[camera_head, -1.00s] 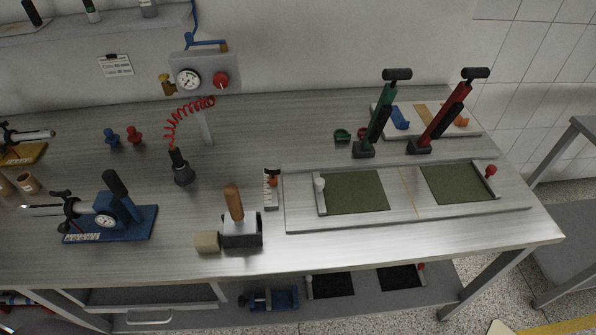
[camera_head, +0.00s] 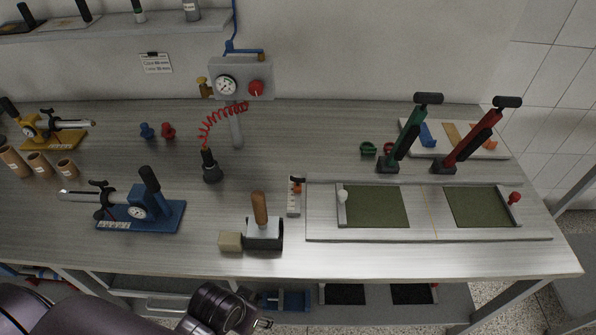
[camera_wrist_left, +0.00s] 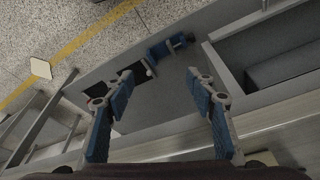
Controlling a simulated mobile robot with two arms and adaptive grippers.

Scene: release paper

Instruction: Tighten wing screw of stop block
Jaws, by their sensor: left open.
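A small upright block with a pale scale strip (camera_head: 294,198) sits left of the long grey plate (camera_head: 322,222); a dark knob (camera_head: 297,180) is at its top. The blue fixture (camera_head: 140,215) at left has a gauge, a lever and a black winged part (camera_head: 103,198) on its rod. I cannot tell for certain which carries the stop block's wing screw. My left gripper (camera_head: 267,323) is low at the table's front edge, away from both. In the left wrist view it is open and empty (camera_wrist_left: 158,78), over the lower shelf and floor. My right gripper is not in view.
A wooden-handled tool (camera_head: 261,213) and a beige block (camera_head: 230,242) stand near the front edge. Green (camera_head: 408,140) and red (camera_head: 478,140) levers rise at the right. A red coiled hose (camera_head: 222,118) hangs behind a black nozzle (camera_head: 210,166). The front right tabletop strip is clear.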

